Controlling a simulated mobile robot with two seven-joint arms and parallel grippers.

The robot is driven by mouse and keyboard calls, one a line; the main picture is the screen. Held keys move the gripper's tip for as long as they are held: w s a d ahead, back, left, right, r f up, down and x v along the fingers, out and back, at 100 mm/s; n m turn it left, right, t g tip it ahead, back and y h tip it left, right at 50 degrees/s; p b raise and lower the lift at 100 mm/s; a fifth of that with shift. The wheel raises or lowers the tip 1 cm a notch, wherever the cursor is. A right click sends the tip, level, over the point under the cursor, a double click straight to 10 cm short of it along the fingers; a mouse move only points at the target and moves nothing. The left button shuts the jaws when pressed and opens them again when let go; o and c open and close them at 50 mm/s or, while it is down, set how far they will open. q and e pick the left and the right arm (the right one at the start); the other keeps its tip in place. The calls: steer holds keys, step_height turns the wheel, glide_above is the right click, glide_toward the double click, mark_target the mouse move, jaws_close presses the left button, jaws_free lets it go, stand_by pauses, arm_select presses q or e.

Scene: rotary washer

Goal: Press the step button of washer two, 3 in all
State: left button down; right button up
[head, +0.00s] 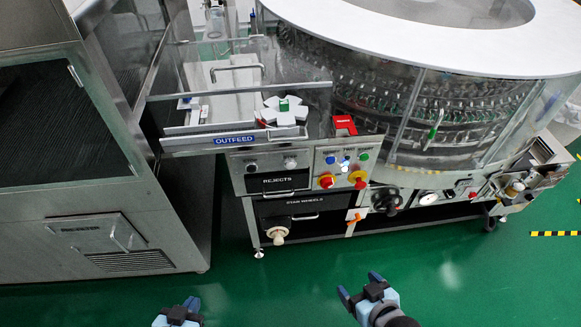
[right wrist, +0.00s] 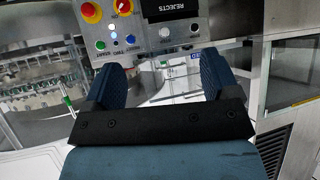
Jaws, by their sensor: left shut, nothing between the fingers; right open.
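The rotary washer (head: 430,75) stands at the upper right in the head view. Its control panel (head: 343,170) carries a blue button (head: 330,160), a green button (head: 363,157), small lights and two red-and-yellow controls. The right wrist view shows this panel upside down, with a green button (right wrist: 100,45), a lit white spot (right wrist: 114,40) and a blue button (right wrist: 131,39). Their labels are too small to read surely. My right gripper (head: 360,287) is open and empty, in front of the panel and apart from it. My left gripper (head: 190,304) is shut at the bottom left, away from the panel.
A rejects drawer (head: 278,182) and a star wheels drawer (head: 300,204) sit below. A large steel cabinet (head: 65,190) stands at the left. The green floor (head: 280,290) before the washer is clear.

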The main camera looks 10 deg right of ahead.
jaws_close()
stand_by(1.6)
